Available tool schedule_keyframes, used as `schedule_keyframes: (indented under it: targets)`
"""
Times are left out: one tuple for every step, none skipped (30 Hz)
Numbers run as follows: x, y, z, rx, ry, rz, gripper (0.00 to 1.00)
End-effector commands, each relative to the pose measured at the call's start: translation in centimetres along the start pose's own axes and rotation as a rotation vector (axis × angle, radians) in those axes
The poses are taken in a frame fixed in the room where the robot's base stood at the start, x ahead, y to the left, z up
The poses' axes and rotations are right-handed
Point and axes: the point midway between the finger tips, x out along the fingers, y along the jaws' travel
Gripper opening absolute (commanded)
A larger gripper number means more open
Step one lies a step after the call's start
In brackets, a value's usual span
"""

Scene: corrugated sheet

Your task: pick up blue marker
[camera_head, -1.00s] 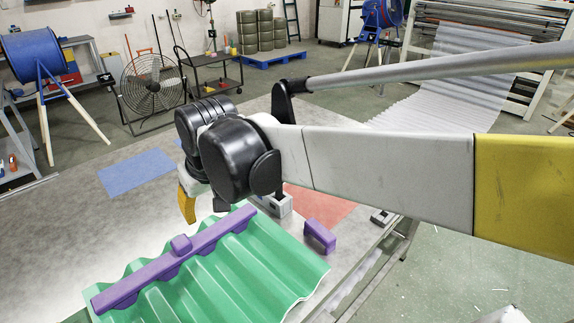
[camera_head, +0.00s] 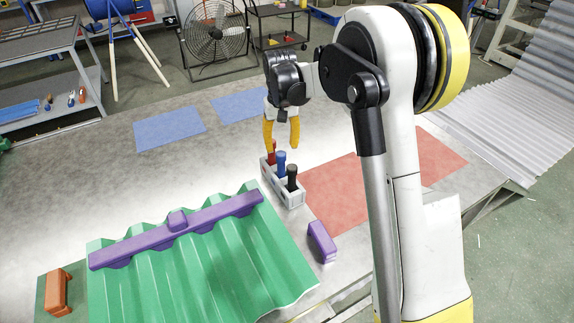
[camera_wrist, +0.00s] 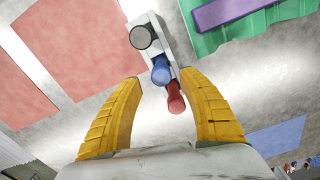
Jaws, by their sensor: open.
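The blue marker (camera_head: 281,160) stands upright in the middle of a small grey holder (camera_head: 290,197), between a red marker (camera_head: 272,151) and a black marker (camera_head: 292,176). My gripper (camera_head: 281,145) is above the holder with its yellow fingers pointing down, open and empty. In the wrist view the blue marker (camera_wrist: 161,72) lies ahead of the open fingers (camera_wrist: 166,88), with the red marker (camera_wrist: 175,98) nearest the gap and the black marker (camera_wrist: 142,37) farther off. The fingers do not appear to touch any marker.
A green corrugated sheet (camera_head: 215,262) with a purple bar (camera_head: 180,230) on it lies at front left. A purple block (camera_head: 322,240) is right of the sheet and an orange block (camera_head: 57,291) left. Red and blue mats (camera_head: 168,128) lie flat on the table. The table's left middle is clear.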

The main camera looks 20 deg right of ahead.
Motion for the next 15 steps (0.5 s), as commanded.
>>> schedule_keyframes:
  targets:
    - [1.2,0.0,0.0,0.0,0.0,0.0,0.48]
    - [1.8,0.0,0.0,0.0,0.001,0.0,0.48]
    - [2.4,0.0,0.0,0.0,0.001,0.0,0.48]
    - [2.9,0.0,0.0,0.0,0.001,0.0,0.48]
    - [3.3,0.0,0.0,0.0,0.001,0.0,0.48]
    - [3.6,0.0,-0.1,0.0,0.001,0.0,0.48]
    - [3.8,0.0,-0.1,0.0,0.001,0.0,0.48]
    - [4.0,0.0,-0.1,0.0,0.001,0.0,0.48]
    - [4.2,0.0,-0.1,0.0,0.001,0.0,0.48]
    - [4.5,0.0,-0.2,0.0,0.001,0.0,0.48]
    - [4.9,0.0,-0.2,0.0,0.001,0.0,0.48]
    - [5.5,0.0,-0.4,0.0,0.001,0.0,0.48]
    - [6.0,0.0,-0.5,0.0,0.001,0.0,0.48]
    - [6.5,-0.1,-0.6,0.0,0.001,0.0,0.48]
    - [7.3,-0.1,-0.7,0.0,0.001,0.0,0.48]
